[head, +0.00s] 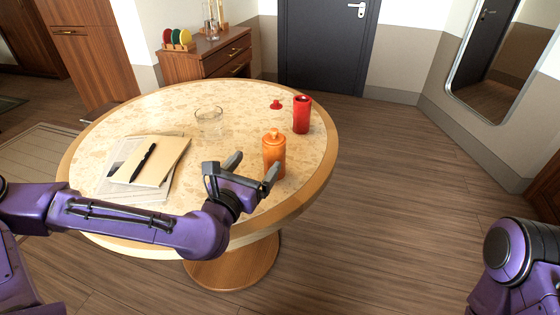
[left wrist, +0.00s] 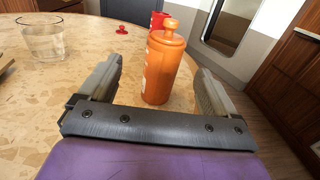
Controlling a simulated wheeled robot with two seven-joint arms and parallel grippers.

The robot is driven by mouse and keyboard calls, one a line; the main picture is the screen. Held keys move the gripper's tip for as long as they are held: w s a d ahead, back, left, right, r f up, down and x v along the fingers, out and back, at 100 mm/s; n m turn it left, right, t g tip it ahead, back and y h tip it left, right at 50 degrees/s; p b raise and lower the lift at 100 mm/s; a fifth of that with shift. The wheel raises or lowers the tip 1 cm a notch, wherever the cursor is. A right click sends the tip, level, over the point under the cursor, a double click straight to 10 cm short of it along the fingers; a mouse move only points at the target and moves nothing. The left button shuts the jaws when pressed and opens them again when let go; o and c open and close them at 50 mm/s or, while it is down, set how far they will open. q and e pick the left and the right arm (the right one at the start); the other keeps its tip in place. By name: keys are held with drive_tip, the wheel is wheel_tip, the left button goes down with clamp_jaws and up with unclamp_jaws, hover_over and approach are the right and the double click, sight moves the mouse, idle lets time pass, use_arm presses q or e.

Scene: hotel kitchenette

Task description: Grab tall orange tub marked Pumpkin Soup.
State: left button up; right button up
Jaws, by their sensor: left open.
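The tall orange tub (head: 273,157) with a knobbed lid stands upright on the round table (head: 225,100), near its right edge. In the left wrist view the orange tub (left wrist: 162,72) stands ahead, between the lines of the two fingers; pale lettering shows on its left side but is not readable. My left gripper (head: 252,168) is open and empty, just in front of the tub, with its fingers pointing toward it; the fingers also show in the left wrist view (left wrist: 156,85). My right gripper is out of view; only part of my right arm shows at the right edge.
A red canister (head: 302,115) stands behind the tub, with a red lid (head: 276,104) beside it on the table. A wooden cabinet (head: 205,60) stands behind.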

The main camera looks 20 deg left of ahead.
sight(278, 143)
use_arm(q)
drive_tip(key=w, duration=0.1)
drive_tip(key=w+f+b, duration=0.1)
drive_tip(key=w+b, duration=0.1)
drive_tip(key=shift+w+d+f, duration=0.1)
drive_tip(key=shift+d+f, duration=0.05)
drive_tip(key=shift+f, duration=0.2)
drive_tip(key=w, duration=0.2)
drive_tip(key=w+d, duration=0.1)
drive_tip(key=w, duration=0.2)
drive_tip(key=w+d, duration=0.1)
drive_tip(key=w, duration=0.2)
drive_tip(key=shift+r+p, duration=0.2)
drive_tip(key=shift+p, duration=0.2)
drive_tip(key=shift+s+a, duration=0.1)
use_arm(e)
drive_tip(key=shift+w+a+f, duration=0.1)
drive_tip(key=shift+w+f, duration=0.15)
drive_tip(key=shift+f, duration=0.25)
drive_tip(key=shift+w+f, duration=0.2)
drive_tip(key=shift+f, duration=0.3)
use_arm(q)
drive_tip(key=c, duration=1.3)
drive_tip(key=shift+o, duration=0.2)
drive_tip(key=shift+r, duration=0.15)
